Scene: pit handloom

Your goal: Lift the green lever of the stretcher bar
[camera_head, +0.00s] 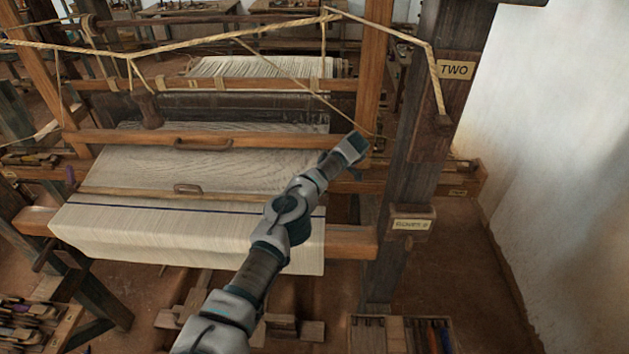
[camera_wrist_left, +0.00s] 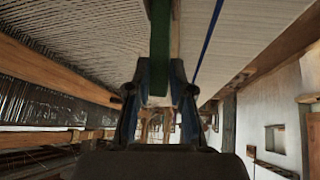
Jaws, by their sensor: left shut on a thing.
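The green lever (camera_wrist_left: 160,35) comes down from the top of the left wrist view. Its lower end is between the two fingers of my left gripper (camera_wrist_left: 160,93), which are shut on it. In the head view an arm crosses over the right part of the cloth, and its end (camera_head: 350,150) is by the right end of the loom's wooden bars; I cannot make out fingers or the lever there. The woven cloth (camera_head: 130,222) carries a dark blue stripe. I cannot tell which wooden bar is the stretcher bar. My right gripper is not in view.
A thick dark post (camera_head: 400,180) with a "TWO" sign (camera_head: 456,69) stands just right of the arm's end. Ropes (camera_head: 230,36) hang above the loom. The front beam (camera_head: 350,243) runs below the arm. The floor by the white wall (camera_head: 560,130) is clear.

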